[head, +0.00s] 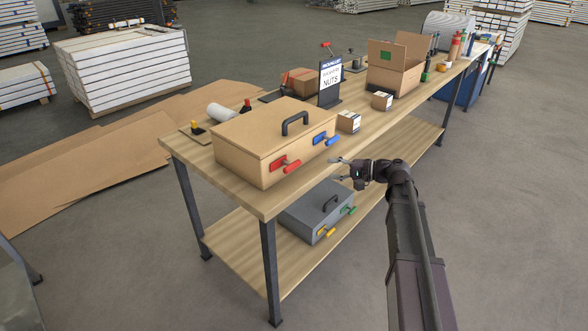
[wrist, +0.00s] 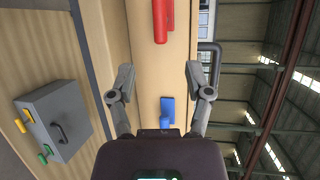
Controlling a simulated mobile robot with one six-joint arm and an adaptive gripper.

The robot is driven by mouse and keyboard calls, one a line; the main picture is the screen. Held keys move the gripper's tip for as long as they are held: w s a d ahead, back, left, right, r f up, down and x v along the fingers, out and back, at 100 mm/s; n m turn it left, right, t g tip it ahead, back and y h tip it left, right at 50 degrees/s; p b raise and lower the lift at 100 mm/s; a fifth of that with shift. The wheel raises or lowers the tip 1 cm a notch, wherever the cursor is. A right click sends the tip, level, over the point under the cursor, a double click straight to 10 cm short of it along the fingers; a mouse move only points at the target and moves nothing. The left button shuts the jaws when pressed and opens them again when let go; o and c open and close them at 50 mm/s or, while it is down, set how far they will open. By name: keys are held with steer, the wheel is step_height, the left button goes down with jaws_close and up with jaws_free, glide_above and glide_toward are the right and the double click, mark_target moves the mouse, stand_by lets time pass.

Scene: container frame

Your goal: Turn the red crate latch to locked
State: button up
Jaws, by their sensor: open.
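A tan crate (head: 240,150) with a black top handle stands on the near end of the wooden table. Its front carries a red latch (head: 284,165) on the left and a blue latch (head: 325,139) on the right. The red handle slants down slightly to one side of its plate. In the wrist view the red latch (wrist: 162,20) is at the top, partly cut off, and the blue latch (wrist: 167,108) is low between the fingers. My gripper (head: 336,170) is open and empty, in front of the crate's right part, apart from both latches. It also shows in the wrist view (wrist: 160,72).
A grey case (head: 312,208) with yellow and green latches sits on the lower shelf. Small boxes (head: 348,122) and a sign (head: 330,82) stand right of and behind the crate. The floor in front of the table is clear.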

mark_target(295, 167)
steer(key=shift+a, duration=0.1)
steer(key=shift+b+x, duration=1.25)
steer(key=shift+x, duration=5.55)
steer(key=shift+c, duration=0.3)
